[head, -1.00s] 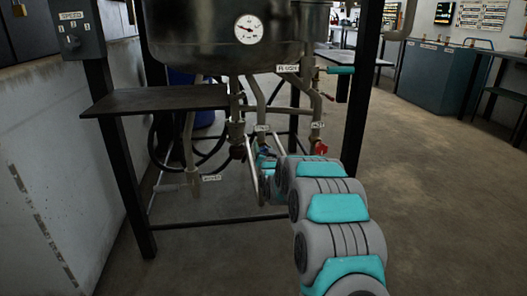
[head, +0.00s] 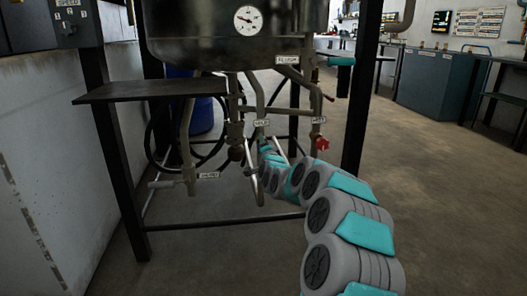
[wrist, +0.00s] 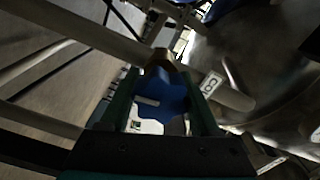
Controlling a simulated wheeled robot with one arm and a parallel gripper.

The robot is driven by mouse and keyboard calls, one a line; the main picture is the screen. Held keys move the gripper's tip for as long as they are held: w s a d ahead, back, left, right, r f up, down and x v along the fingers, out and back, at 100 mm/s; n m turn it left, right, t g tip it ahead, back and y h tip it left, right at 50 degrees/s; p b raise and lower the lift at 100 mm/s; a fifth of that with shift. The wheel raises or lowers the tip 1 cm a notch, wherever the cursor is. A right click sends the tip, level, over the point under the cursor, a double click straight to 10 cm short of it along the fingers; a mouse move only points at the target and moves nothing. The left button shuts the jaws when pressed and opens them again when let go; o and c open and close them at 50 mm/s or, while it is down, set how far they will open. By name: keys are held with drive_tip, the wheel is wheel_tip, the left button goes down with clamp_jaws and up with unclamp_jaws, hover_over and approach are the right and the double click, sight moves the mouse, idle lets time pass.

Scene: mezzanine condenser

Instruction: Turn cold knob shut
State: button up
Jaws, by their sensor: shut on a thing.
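In the wrist view, a blue lobed knob (wrist: 160,95) sits on a brass-coloured stem between the two dark green fingers of my gripper (wrist: 165,105). My gripper is shut on this knob, one finger on each side. A white tag (wrist: 211,84) shows on the pipe beside it. In the head view, my arm reaches under the tank to the pipes below a white tag (head: 261,123), whose lettering is too small to read surely. My arm and the pipes hide the blue knob and the fingertips there.
A red knob (head: 321,143) is on the pipe to the right, close to my arm. A dark tank (head: 190,45) with a gauge (head: 248,20) hangs above. A dark shelf (head: 150,90) and frame post (head: 362,95) flank the pipes. The floor at right is clear.

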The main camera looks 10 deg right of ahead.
drive_tip(key=shift+d+m+b, duration=0.1)
drive_tip(key=shift+m+b, duration=0.3)
drive_tip(key=shift+m, duration=0.2)
drive_tip(key=o, duration=1.4)
drive_tip(key=shift+c, duration=0.2)
drive_tip(key=shift+s, duration=0.15)
drive_tip(key=s, duration=0.7)
drive_tip(key=shift+s+p, duration=0.25)
drive_tip(key=shift+p, duration=0.2)
